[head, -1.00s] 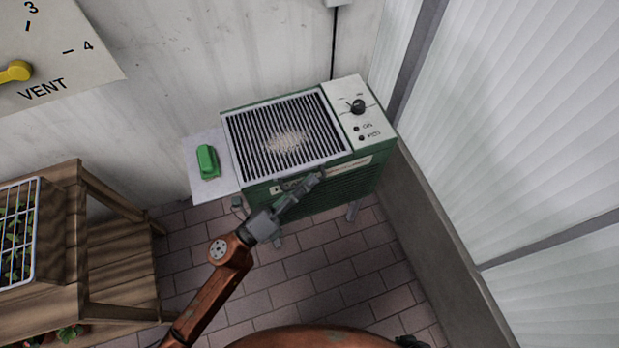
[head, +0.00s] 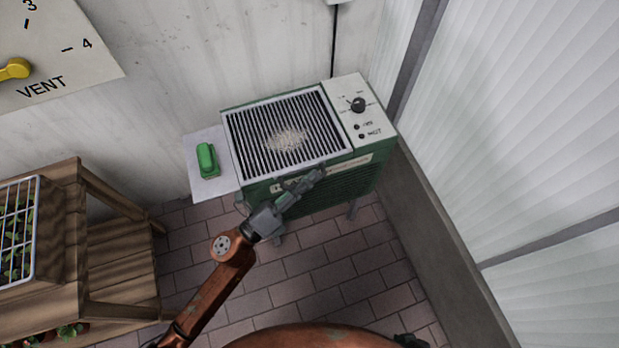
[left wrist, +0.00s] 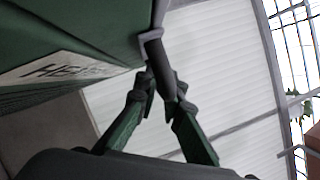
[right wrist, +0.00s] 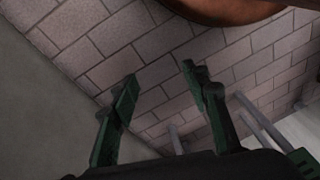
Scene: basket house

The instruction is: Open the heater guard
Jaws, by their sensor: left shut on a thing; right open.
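The heater guard (head: 250,128), a dark slatted grille with a pale frame, lies flat on top of the green heater (head: 350,182). My left gripper (head: 314,176) is at the guard's front edge. In the left wrist view my left gripper (left wrist: 160,95) is shut on a dark handle bar (left wrist: 155,58) beside the heater's lettered green front (left wrist: 60,72). The handle is mostly hidden by the gripper in the head view. My right gripper (right wrist: 160,80) is open and empty above the brick floor; it is not in the head view.
A whitish patch (head: 286,139) shows at the grille. A control panel with a black knob (head: 358,104) is right of the guard. A wooden bench (head: 110,245) stands left, glazing (head: 530,130) right.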

